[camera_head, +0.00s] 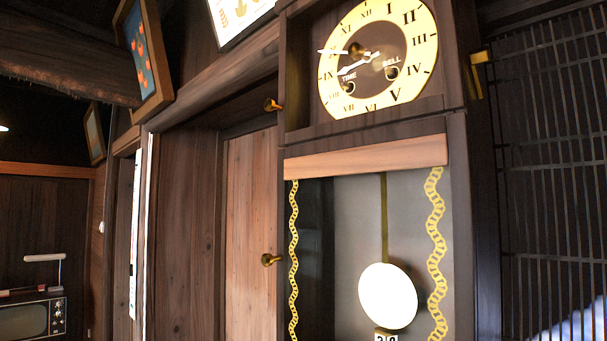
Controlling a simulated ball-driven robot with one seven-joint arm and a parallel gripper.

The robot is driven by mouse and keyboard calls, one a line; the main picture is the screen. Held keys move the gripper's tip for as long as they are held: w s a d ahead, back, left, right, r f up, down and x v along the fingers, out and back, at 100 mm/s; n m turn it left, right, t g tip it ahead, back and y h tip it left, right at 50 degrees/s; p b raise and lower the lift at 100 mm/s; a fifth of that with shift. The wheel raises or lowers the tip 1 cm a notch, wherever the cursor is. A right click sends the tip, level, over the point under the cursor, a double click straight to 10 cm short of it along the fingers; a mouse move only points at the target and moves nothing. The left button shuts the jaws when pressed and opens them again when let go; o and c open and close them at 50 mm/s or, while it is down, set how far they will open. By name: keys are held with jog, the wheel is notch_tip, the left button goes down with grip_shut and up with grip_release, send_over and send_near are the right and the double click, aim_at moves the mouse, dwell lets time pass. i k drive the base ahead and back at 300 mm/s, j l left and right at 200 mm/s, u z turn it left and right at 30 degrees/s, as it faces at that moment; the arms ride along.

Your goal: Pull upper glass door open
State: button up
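A tall dark wooden wall clock fills the middle right of the head view. Its upper door (300,133) frames a round cream dial (412,85) with Roman numerals and white hands. A small brass knob (272,106) sticks out at the left side of the upper door. The upper door appears closed. A lower glass section (345,215) with wavy gold trim shows a white pendulum disc (388,295), and a second brass knob (271,260) sits at its left. My gripper is not in view.
A light wooden strip (365,157) separates the clock's two sections. Framed pictures (147,50) hang at the upper left. A wooden panel (250,210) stands left of the clock, and a dark lattice (555,170) stands at right. An old television (30,318) is at lower left.

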aim_at(453, 97)
jog(key=u, duration=0.3)
jog(key=i+j, duration=0.3)
jog(key=i+j+z, duration=0.1)
jog(key=i+j, duration=0.2)
jog(key=i, duration=0.25)
jog(key=k+l+z, duration=0.1)
jog(key=i+j+u, duration=0.15)
jog(key=k, duration=0.05)
